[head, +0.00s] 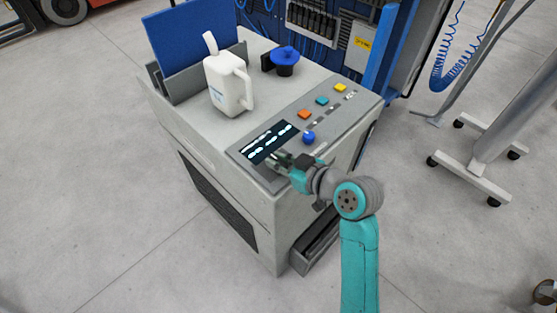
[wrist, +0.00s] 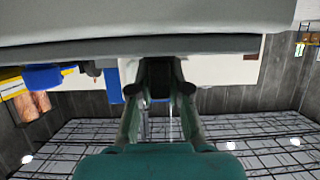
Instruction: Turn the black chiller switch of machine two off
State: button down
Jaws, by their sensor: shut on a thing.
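The machine (head: 215,185) is a pale grey cabinet with a sloped control panel. The panel carries a dark display (head: 268,143) with pale readouts. My gripper (head: 278,160) is at the panel's near edge, just below the display. In the wrist view my gripper (wrist: 160,92) has its two fingers on either side of a small black block, which looks like the black switch (wrist: 158,72), and is shut on it. The block meets the machine's grey edge. In the head view my gripper hides the switch, so its setting cannot be told.
A blue knob (head: 308,138) is close to my gripper. Orange (head: 304,114), teal (head: 322,101) and yellow (head: 340,88) buttons line the panel. A white jug (head: 228,85) and a blue-capped black part (head: 286,60) stand on top. A wheeled stand (head: 480,150) is at right.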

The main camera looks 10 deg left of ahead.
jog(key=c, duration=1.1)
grip_release()
jog(key=shift+f, duration=0.1)
jog(key=v, duration=1.2)
